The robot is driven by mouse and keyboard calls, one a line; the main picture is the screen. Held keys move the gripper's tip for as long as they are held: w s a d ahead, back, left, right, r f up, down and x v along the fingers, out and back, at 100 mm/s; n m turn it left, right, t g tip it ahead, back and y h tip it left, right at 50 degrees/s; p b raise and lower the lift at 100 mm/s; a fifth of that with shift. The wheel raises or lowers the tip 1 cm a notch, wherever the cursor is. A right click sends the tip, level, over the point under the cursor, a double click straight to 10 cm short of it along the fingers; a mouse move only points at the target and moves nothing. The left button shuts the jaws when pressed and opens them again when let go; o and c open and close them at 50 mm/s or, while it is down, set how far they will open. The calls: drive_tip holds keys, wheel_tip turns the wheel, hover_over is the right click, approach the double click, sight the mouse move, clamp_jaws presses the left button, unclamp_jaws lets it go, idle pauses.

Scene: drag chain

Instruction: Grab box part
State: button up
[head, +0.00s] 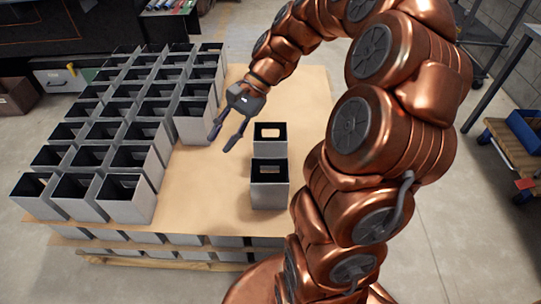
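Many grey, open-topped box parts (128,198) stand in tight rows on the left side of a cardboard-topped stack (205,215). Two more box parts stand apart on the right, one in front (269,193) and one just behind it (270,131). My gripper (224,143) hangs from my copper arm between the rows and these two boxes. Its two fingers are spread with nothing between them. It is close to the right-hand edge of the rows; I cannot tell whether it touches a box there.
The cardboard between the rows and the two separate boxes is bare. More boxes form a layer under the cardboard, on a wooden pallet (160,262). A cart with a blue bin (525,130) stands at the right. A brown box (17,97) is at the far left.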

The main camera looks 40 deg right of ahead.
drive_tip(key=w+d+f+m+t+y+b, duration=0.2)
drive_tip(key=w+d+f+m+t+b, duration=0.35)
drive_tip(key=d+f, duration=0.65)
drive_tip(key=m+t+b, duration=0.3)
drive_tip(key=m+b, duration=0.3)
drive_tip(key=m, duration=0.2)
approach(270, 147)
drive_tip(key=w+a+r, duration=0.1)
drive_tip(key=w, duration=0.1)
drive_tip(key=shift+s+a+b+x, duration=0.1)
drive_tip(key=shift+b+x, duration=0.3)
drive_tip(key=shift+x, duration=0.85)
drive_tip(key=shift+s+a+b+x, duration=0.1)
drive_tip(key=shift+b+x, duration=0.3)
drive_tip(key=shift+x, duration=0.85)
drive_tip(key=shift+s+a+b+x, duration=0.15)
drive_tip(key=shift+b+x, duration=0.25)
drive_tip(key=shift+x, duration=0.9)
drive_tip(key=shift+d+r, duration=0.1)
drive_tip(key=shift+r, duration=0.05)
clamp_jaws()
